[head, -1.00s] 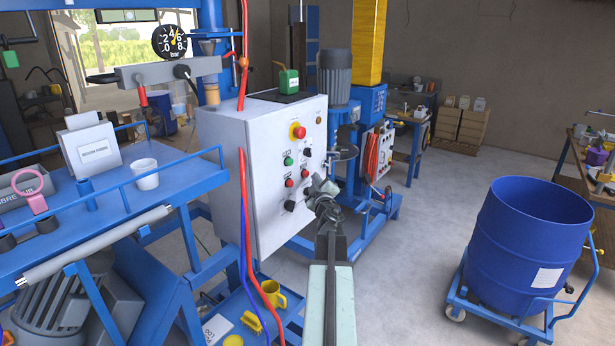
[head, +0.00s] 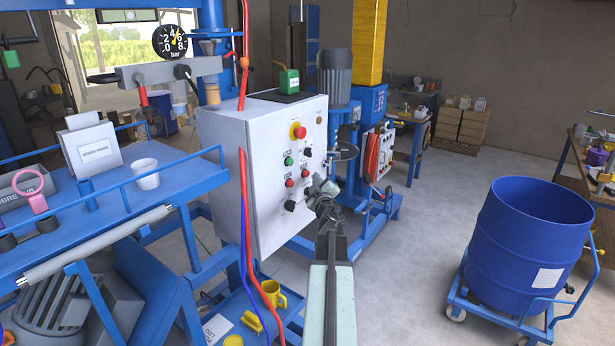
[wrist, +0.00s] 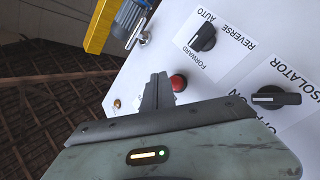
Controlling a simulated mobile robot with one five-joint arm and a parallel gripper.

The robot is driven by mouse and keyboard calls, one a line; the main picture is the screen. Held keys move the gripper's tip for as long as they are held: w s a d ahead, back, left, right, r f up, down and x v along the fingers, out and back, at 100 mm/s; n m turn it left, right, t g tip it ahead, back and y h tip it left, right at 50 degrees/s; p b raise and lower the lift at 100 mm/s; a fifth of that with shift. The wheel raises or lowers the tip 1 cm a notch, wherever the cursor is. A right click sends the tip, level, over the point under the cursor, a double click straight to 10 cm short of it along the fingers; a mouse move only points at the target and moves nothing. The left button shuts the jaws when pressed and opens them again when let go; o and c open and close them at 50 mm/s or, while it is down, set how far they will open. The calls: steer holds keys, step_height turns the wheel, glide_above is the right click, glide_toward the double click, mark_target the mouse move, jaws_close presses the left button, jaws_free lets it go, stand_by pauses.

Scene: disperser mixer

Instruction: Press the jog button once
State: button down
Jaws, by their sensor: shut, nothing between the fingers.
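The control panel (head: 262,180) is the white front of a cabinet, with buttons and black selectors. No label reading jog is legible, so I cannot tell which button it is. The panel has a green button (head: 288,161), a red button (head: 289,183) and a smaller red button (head: 305,173). My gripper (head: 320,187) is shut and empty in front of the panel's lower right side. In the wrist view its fingertips (wrist: 156,90) are just left of a red button (wrist: 178,83); contact cannot be told.
The wrist view shows a forward/reverse selector (wrist: 203,38) and an isolator selector (wrist: 276,97) beside the red button. A blue drum (head: 527,240) stands on a trolley at right. Floor between is clear.

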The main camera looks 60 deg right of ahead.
steer(key=shift+w, duration=0.1)
steer(key=shift+w, duration=0.3)
steer(key=shift+w, duration=0.55)
stand_by(0.6)
stand_by(0.4)
steer(key=shift+s, duration=0.95)
steer(key=s, duration=0.5)
stand_by(0.6)
